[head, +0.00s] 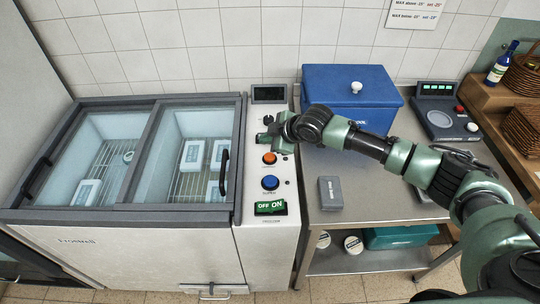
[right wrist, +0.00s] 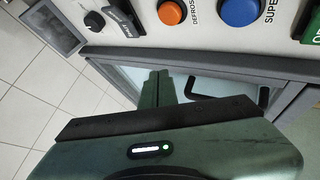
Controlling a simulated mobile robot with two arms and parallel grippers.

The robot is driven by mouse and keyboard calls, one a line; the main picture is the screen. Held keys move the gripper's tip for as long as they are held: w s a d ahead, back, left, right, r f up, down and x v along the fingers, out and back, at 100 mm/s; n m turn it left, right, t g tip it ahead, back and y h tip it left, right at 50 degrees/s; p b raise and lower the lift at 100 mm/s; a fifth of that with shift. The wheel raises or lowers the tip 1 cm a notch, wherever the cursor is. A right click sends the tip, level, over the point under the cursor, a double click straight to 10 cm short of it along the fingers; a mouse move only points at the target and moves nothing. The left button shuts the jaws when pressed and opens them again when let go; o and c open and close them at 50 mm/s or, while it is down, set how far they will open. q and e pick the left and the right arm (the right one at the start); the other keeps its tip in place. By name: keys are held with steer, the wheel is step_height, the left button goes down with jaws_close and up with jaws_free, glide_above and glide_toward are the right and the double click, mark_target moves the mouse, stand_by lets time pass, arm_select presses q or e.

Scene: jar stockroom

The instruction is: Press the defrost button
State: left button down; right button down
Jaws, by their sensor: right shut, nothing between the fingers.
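The defrost button is the orange round button (head: 269,158) on the freezer's white control panel. In the right wrist view the orange button (right wrist: 170,12) has the label DEFROST beside it. My right gripper (head: 264,141) is over the panel, just behind the orange button in the head view, and partly covers the panel there. In the right wrist view its fingertips (right wrist: 158,74) are together, empty, and appear apart from the button. Whether the button is pressed in cannot be told. My left gripper is not in view.
A blue button (head: 270,182) and a green OFF/ON switch (head: 270,207) sit nearer the front on the same panel. A small display (head: 268,93) is at the back. The glass-lidded freezer (head: 125,206) is left; a blue box (head: 350,88) stands on the steel table to the right.

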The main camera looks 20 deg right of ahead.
steer(key=shift+w+d+r+t, duration=0.15)
steer(key=shift+w+d+r, duration=0.35)
steer(key=shift+d, duration=0.15)
steer(key=shift+w+d+r+t, duration=0.15)
steer(key=shift+w+d+r, duration=0.25)
steer(key=shift+d, duration=0.2)
steer(key=shift+f, duration=0.15)
steer(key=b, duration=0.7)
glide_above(272, 157)
step_height(272, 157, down, 7)
steer(key=shift+a+r, duration=0.1)
steer(key=shift+f+b, duration=0.35)
steer(key=shift+f, duration=0.55)
steer(key=shift+f, duration=0.15)
steer(key=shift+f, duration=0.25)
